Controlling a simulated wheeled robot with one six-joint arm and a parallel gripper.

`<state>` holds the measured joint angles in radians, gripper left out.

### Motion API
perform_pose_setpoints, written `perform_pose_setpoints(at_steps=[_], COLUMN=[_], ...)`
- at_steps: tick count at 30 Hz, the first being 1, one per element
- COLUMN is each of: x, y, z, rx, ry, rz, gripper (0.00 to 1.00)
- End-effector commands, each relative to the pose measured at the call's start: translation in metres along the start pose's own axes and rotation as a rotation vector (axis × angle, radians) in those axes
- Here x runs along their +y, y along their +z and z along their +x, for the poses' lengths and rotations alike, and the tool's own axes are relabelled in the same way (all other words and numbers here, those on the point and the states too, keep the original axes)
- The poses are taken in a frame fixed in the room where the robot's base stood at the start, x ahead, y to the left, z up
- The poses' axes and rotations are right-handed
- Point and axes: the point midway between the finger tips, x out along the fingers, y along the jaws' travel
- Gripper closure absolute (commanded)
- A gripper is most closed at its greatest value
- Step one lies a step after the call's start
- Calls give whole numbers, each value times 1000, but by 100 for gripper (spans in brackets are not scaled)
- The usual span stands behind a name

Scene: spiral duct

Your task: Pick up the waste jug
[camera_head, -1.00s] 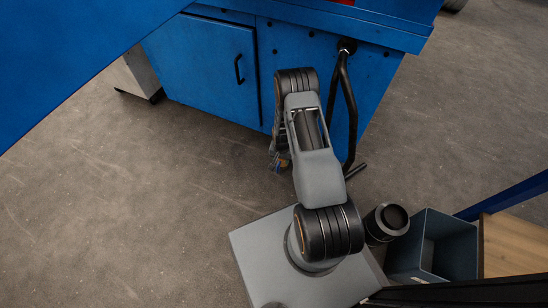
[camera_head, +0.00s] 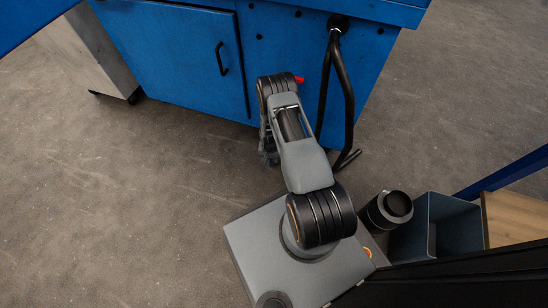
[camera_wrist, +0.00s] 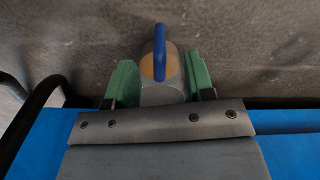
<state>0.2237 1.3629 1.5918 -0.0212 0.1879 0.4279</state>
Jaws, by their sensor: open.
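A pale jug with an orange-tan patch (camera_wrist: 172,66) and an upright blue handle (camera_wrist: 160,52) shows in the wrist view, over the grey floor. My gripper (camera_wrist: 160,80) is open, with one green finger on each side of the jug's body. I cannot tell whether either finger touches it. Part of the jug is hidden behind the grey metal of my gripper. In the head view my gripper (camera_head: 268,152) hangs low in front of the blue cabinet, small and partly hidden by my arm. The jug cannot be made out there.
The blue cabinet (camera_head: 170,60) stands close beyond my arm. A bent black hose (camera_head: 342,90) hangs from its right side, near the arm. A black cylinder (camera_head: 390,209) and a grey-blue bin (camera_head: 438,240) stand at the right. The floor at the left is clear.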

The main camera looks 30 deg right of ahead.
Motion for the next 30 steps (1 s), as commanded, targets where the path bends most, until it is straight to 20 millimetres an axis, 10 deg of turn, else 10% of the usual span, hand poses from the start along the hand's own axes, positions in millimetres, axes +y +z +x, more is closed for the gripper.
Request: perform_pose_setpoints(at_steps=[10, 19, 30], x=[2, 2, 2], y=[0, -1, -1], z=[46, 49, 49], rx=[-1, 0, -1], ry=[0, 0, 0], rz=[2, 2, 2], gripper=[51, 52, 88])
